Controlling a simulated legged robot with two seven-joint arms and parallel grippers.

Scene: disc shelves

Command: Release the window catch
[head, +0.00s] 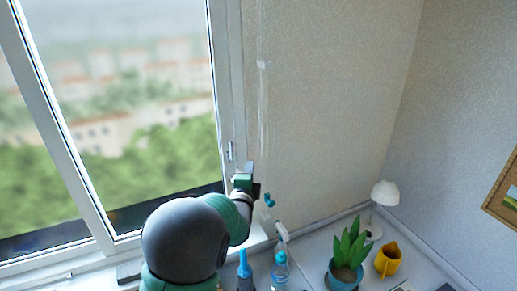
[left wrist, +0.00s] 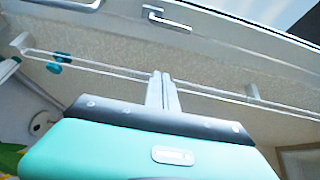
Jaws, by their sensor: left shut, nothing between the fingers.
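The window catch (head: 230,151) is a small metal handle on the right upright of the white window frame (head: 224,95). In the left wrist view the catch (left wrist: 166,18) is a bent silver bar near the top edge, beyond my fingertips and apart from them. My left gripper (head: 249,170) is just below and right of the catch in the head view, partly hidden by my own arm. In the left wrist view its fingers (left wrist: 161,76) are together with nothing between them. My right gripper is in neither view.
A clear looped cord or strip (head: 263,120) with teal knobs (head: 268,200) hangs on the wall close to my left gripper. Below stand a blue bottle (head: 245,272), a spray bottle (head: 280,268), a potted plant (head: 346,262), a yellow jug (head: 388,259) and a white lamp (head: 385,193).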

